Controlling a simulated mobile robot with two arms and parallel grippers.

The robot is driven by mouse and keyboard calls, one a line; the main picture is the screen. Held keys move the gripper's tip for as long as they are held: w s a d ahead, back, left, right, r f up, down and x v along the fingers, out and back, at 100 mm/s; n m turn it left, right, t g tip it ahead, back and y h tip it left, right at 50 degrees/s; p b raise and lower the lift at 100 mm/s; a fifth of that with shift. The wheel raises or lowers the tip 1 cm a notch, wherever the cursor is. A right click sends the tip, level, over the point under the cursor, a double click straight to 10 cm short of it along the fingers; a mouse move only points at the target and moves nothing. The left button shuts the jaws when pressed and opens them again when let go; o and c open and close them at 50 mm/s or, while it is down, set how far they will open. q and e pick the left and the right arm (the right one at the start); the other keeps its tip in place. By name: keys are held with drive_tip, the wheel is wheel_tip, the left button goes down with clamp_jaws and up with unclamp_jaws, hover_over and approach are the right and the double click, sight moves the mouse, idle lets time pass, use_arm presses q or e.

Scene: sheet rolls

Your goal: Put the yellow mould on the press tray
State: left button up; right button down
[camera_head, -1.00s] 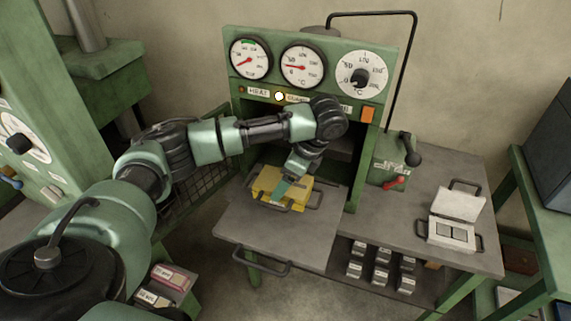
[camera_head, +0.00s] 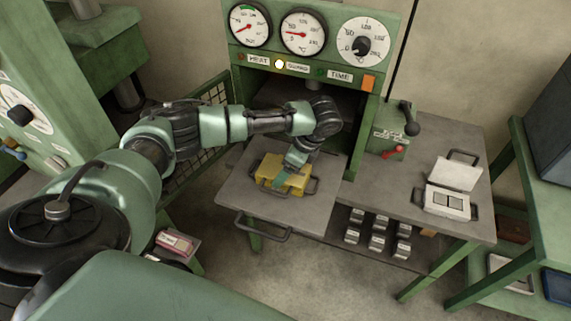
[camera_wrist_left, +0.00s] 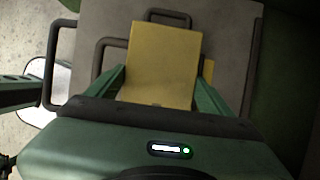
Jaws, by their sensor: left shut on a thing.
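The yellow mould (camera_head: 270,168) is on or just above the grey press tray (camera_head: 243,187), which is pulled out in front of the press opening. I cannot tell whether it touches the tray. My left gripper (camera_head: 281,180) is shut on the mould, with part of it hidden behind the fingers. In the left wrist view the mould (camera_wrist_left: 163,55) lies between the two green fingers of my left gripper (camera_wrist_left: 160,90), and a dark handle shows beyond it. The tray (camera_wrist_left: 225,30) spreads around the mould there. My right gripper is not in view.
The green press (camera_head: 318,75) with dials stands behind the tray. A mesh guard (camera_head: 200,165) is at its left. A bench (camera_head: 425,155) on the right carries a lever box (camera_head: 388,143) and an open white mould (camera_head: 447,201). Small blocks (camera_head: 377,232) sit on the shelf below.

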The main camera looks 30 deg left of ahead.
use_arm(q)
drive_tip(key=shift+r, duration=0.15)
drive_tip(key=o, duration=2)
drive_tip(key=shift+d+r, duration=0.25)
drive_tip(key=shift+r, duration=0.05)
drive_tip(key=s+b+v, duration=0.1)
drive_tip(key=v, duration=1)
drive_tip(key=shift+w+b, duration=0.4)
drive_tip(key=shift+r, duration=0.1)
